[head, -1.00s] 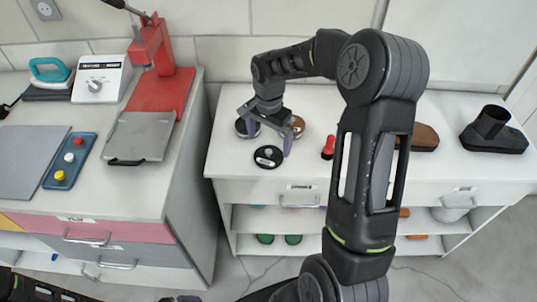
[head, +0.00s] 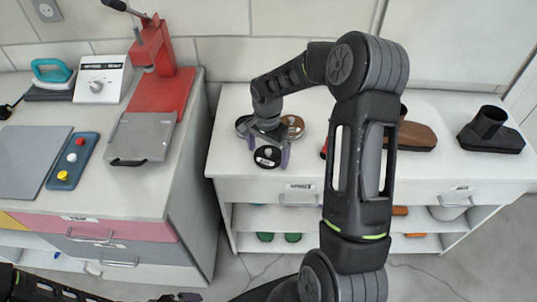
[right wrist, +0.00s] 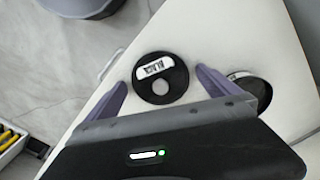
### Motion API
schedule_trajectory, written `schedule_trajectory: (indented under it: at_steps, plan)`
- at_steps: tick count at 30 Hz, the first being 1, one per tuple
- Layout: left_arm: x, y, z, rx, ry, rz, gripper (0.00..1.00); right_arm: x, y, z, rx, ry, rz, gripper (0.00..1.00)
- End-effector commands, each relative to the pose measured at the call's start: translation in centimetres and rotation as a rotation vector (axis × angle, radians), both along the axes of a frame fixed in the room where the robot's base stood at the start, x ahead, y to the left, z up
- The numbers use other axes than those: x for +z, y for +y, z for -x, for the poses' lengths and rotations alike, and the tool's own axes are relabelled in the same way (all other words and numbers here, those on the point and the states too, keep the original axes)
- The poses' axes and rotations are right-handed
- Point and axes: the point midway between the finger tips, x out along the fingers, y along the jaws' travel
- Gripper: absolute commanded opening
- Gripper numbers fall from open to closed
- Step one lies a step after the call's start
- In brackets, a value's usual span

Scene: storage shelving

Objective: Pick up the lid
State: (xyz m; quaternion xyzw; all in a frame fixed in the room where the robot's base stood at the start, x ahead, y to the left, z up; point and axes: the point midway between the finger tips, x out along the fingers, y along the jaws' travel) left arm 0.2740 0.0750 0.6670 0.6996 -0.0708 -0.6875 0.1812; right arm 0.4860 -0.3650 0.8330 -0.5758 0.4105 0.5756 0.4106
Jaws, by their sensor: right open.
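The lid (head: 267,156) is a round black disc with a white label and a small grey knob. It lies flat near the front edge of the white cabinet top. In the right wrist view the lid (right wrist: 160,90) shows its label reading BLACK. My right gripper (head: 268,150) is open over the lid, with one purple finger on each side of it. In the right wrist view both fingers of the right gripper (right wrist: 161,86) stand apart from the lid, with nothing held. Only a small part of my left gripper seems to show at the head view's bottom edge.
A brown-filled round tin (head: 294,124) stands just behind the lid, and a dark tin is partly hidden by my gripper. A brown brush (head: 416,136) and a black shoe-shaped item (head: 491,133) are to the right. The left counter holds a red press (head: 163,85).

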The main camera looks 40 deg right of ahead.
Motion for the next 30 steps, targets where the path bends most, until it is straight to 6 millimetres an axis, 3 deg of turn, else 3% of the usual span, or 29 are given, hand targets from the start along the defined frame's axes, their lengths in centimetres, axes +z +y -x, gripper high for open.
schedule_trajectory:
  at_steps: [10, 30]
  plan:
    - [0.0, -0.01, 0.01, 0.0, 0.0, 0.0, 1.0, 0.04, -0.01, 0.01, 0.0, 0.0, 0.0, 0.99]
    - [0.0, -0.01, 0.0, 0.0, 0.0, 0.0, 1.0, 0.04, -0.01, 0.01, 0.0, 0.0, 0.0, 0.44]
